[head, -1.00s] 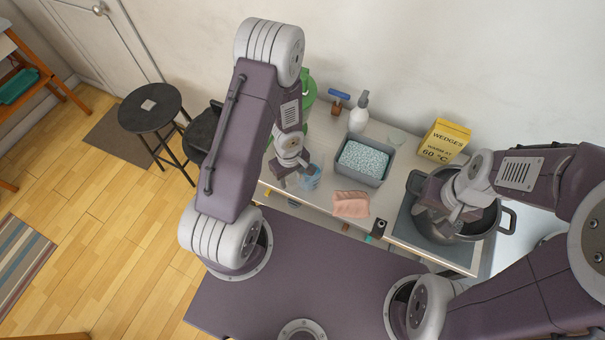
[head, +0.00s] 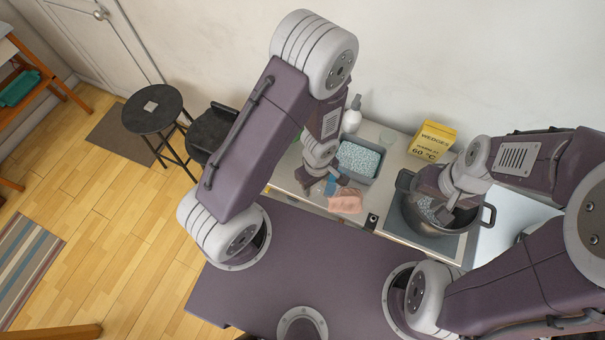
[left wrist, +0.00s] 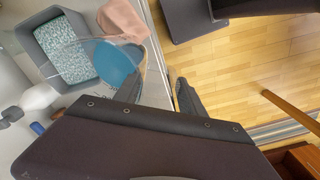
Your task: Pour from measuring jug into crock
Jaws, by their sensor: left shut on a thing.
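The measuring jug is clear, with blue contents, in the head view (head: 330,187). It also shows in the left wrist view (left wrist: 117,64), beside the fingers. My left gripper (head: 314,184) is shut on it, over the counter in front of the grey bin. Its fingers show in the left wrist view (left wrist: 160,85). A dark grey two-handled pot (head: 463,228), the only crock-like vessel I can make out, stands at the right of the counter. Pale speckled contents show inside it. My right gripper (head: 436,208) is over the pot's mouth; its fingers are too unclear to tell their opening.
A grey bin (head: 371,181) of pale blue granules stands behind the jug. A pink cloth (head: 346,201) lies between jug and pot. A yellow box (head: 433,141) and white bottle (head: 352,115) stand at the back. A black stool (head: 153,110) is at the left.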

